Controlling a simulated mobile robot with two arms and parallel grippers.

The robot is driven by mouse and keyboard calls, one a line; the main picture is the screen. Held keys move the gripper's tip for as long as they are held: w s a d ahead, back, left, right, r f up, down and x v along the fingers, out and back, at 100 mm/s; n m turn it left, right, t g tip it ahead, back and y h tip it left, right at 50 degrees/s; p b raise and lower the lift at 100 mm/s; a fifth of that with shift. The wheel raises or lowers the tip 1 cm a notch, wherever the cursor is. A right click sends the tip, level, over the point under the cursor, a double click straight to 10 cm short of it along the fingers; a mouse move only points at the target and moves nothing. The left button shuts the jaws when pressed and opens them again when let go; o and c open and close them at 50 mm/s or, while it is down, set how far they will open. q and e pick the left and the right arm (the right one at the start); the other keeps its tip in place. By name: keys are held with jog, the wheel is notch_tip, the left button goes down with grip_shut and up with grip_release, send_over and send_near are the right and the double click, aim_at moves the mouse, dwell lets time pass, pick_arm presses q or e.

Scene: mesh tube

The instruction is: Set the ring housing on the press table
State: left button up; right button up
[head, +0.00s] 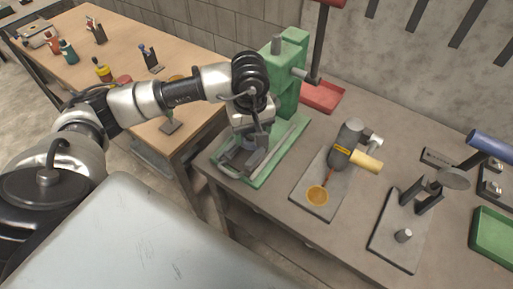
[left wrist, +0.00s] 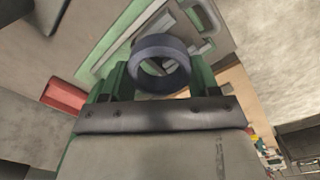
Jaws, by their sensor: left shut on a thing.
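The ring housing (left wrist: 160,43) is a grey-blue hollow ring in the left wrist view. It sits between the fingertips of my left gripper (left wrist: 160,78), which is shut on it. In the head view my left gripper (head: 256,143) points down over the base of the green press (head: 290,85). The ring is too small and covered to make out clearly there. The press table, a flat green base (head: 267,173) with grey parts on it, lies below the gripper. I cannot tell whether the ring touches it. My right gripper is not in view.
To the right stand a plate with a tool holder (head: 345,140) and an orange disc, then a dark fixture (head: 400,238) and a green tray (head: 494,236). A wooden table (head: 130,48) with small bottles stands at the left.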

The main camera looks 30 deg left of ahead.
pick_arm(q)
notch_tip(320, 180, up, 4)
jog(key=w+a+f+n+p, duration=0.1)
jog(key=w+a+n+p, duration=0.15)
jog(key=n, duration=0.25)
notch_tip(320, 180, down, 6)
jog(key=a+b, duration=0.1)
jog(key=b, duration=0.3)
jog(key=shift+s+n+b, duration=0.3)
jog(key=shift+n, duration=0.1)
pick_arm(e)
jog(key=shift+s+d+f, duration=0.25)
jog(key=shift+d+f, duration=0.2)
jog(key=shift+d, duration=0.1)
pick_arm(q)
jog(key=shift+r, duration=0.1)
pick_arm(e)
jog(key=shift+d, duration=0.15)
pick_arm(q)
jog(key=shift+b, duration=0.3)
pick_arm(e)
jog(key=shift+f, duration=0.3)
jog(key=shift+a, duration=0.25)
